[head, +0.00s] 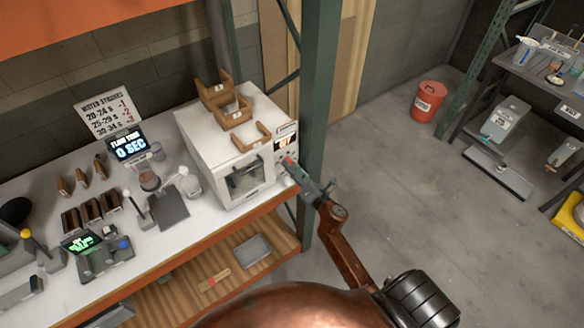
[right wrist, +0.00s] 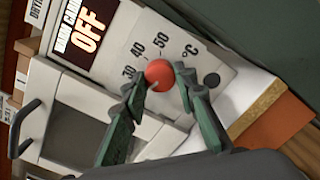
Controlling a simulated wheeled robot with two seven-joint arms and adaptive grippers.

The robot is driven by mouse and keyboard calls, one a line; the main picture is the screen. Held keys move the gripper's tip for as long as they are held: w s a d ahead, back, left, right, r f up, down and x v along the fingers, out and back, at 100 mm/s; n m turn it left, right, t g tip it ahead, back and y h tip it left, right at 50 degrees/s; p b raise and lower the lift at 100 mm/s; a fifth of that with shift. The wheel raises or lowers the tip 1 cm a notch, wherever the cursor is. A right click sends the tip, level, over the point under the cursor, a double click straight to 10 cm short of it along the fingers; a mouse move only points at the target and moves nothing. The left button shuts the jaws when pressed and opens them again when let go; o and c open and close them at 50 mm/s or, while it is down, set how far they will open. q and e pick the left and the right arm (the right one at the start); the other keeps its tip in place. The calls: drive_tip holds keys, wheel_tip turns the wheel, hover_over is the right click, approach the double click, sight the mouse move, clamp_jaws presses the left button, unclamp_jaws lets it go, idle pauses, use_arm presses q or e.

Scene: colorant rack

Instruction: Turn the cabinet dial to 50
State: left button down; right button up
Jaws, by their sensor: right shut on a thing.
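The white cabinet (head: 222,150) stands on the bench, and its front panel (right wrist: 215,60) fills much of the right wrist view. The dial is a red round knob (right wrist: 158,72) below a printed scale with 30, 40, 50 and °C. The cabinet display (right wrist: 85,38) reads OFF. My right gripper (right wrist: 160,82) has its green fingers on either side of the knob, shut on it. I cannot tell clearly where the dial points. In the head view my right gripper (head: 294,168) reaches the cabinet's right front side. My left gripper is not in view.
Brown wooden holders (head: 232,112) sit on top of the cabinet. A green rack post (head: 315,120) stands close beside my right gripper. A timer display (head: 130,147) and small tools are on the bench at left. A red bucket (head: 428,102) stands on the open floor.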

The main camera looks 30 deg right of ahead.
drive_tip(key=m+p, duration=0.3)
drive_tip(key=m, duration=0.3)
drive_tip(key=shift+r+m, duration=0.15)
drive_tip(key=shift+m, duration=0.15)
drive_tip(key=m+p, duration=0.1)
drive_tip(key=m, duration=0.2)
drive_tip(key=shift+d+p, duration=0.1)
drive_tip(key=shift+p, duration=0.3)
drive_tip(key=m+p, duration=0.1)
drive_tip(key=m, duration=0.3)
drive_tip(key=shift+y+p, duration=0.3)
drive_tip(key=shift+p, duration=0.1)
drive_tip(key=m+p, duration=0.3)
drive_tip(key=m, duration=0.3)
drive_tip(key=m+p, duration=0.1)
drive_tip(key=m, duration=0.2)
drive_tip(key=shift+f+m+y+p, duration=0.15)
drive_tip(key=shift+m+p, duration=0.1)
drive_tip(key=shift+m, duration=0.55)
drive_tip(key=shift+f+m+y+p, duration=0.15)
drive_tip(key=shift+m+p, duration=0.1)
drive_tip(key=shift+m, duration=0.55)
drive_tip(key=shift+r, duration=0.1)
